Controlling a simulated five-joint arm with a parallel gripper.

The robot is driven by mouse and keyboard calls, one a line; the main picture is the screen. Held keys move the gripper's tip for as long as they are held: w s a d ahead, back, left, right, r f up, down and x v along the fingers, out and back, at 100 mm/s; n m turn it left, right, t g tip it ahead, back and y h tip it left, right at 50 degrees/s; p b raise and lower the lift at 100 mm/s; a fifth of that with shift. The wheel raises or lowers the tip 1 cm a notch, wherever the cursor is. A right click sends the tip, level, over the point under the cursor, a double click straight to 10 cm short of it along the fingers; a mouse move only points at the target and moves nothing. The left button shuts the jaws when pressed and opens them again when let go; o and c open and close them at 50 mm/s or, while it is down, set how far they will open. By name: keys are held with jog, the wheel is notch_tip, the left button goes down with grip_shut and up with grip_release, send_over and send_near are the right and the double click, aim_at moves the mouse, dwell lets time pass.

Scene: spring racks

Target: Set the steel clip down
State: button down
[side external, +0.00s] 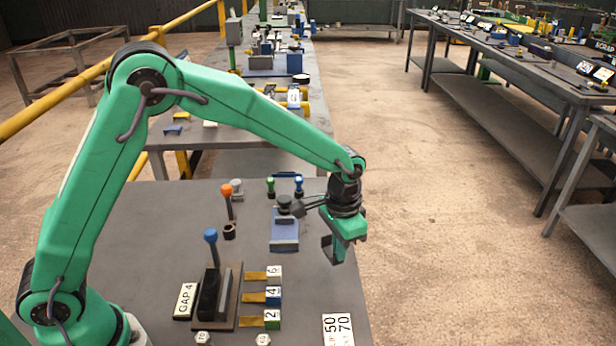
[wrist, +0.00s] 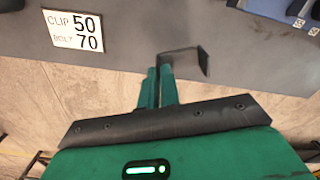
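The steel clip is a dark, angular bent strip. In the wrist view the clip (wrist: 188,54) sticks out to the right from between my fingertips, with its far end bent down. In the side view the clip (side external: 327,247) shows as a dark piece at the left of my fingers. My gripper (side external: 338,256) hangs above the right edge of the grey bench, pointing down. Its green fingers are close together in the wrist view (wrist: 159,72) and look shut on the clip. The clip's gripped end is hidden between the fingers.
A white CLIP 50 sign (side external: 338,328) lies at the front right of the bench. A blue plate (side external: 285,244) is left of my gripper. Gauge blocks (side external: 272,297), a GAP 4 sign (side external: 186,301), a blue-knobbed lever (side external: 211,236) and an orange-knobbed lever (side external: 227,191) stand further left.

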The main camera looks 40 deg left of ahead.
jog(key=shift+f, duration=2.05)
jog(key=c, duration=1.6)
grip_release()
jog(key=shift+f, duration=0.15)
notch_tip(320, 180, up, 12)
jog(key=shift+r, duration=0.2)
